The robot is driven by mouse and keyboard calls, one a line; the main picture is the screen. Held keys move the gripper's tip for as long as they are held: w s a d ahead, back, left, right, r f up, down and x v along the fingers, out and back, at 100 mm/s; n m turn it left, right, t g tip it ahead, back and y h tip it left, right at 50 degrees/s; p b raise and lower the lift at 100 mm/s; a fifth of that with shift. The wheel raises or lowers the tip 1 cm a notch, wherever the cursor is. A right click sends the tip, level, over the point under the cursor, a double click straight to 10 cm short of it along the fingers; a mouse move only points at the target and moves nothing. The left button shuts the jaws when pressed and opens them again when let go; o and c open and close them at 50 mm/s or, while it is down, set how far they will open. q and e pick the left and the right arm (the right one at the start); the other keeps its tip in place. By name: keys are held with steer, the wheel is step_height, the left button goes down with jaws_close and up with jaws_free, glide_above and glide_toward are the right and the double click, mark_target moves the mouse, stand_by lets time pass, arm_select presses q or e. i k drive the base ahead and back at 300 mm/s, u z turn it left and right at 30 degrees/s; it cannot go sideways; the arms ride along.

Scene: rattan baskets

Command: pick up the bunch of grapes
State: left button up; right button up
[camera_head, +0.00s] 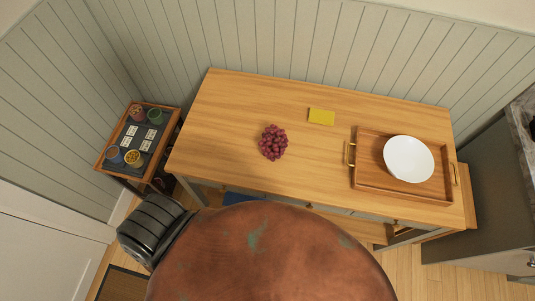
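The bunch of grapes (273,143) is dark red-purple. It lies on the wooden tabletop (225,110), left of the middle and with bare wood around it. Neither of my grippers shows in the head view, so I cannot see whether they are open or shut. Nothing touches the grapes.
A yellow block (321,116) lies behind and right of the grapes. A wooden tray (369,178) with brass handles holds a white plate (409,159) at the right. A small side table (104,160) with jars stands left. A large rounded brown shape hides the bottom middle.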

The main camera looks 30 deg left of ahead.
mark_target(266, 142)
steer(key=k, duration=0.65)
steer(key=u, duration=1.15)
steer(key=i, duration=0.5)
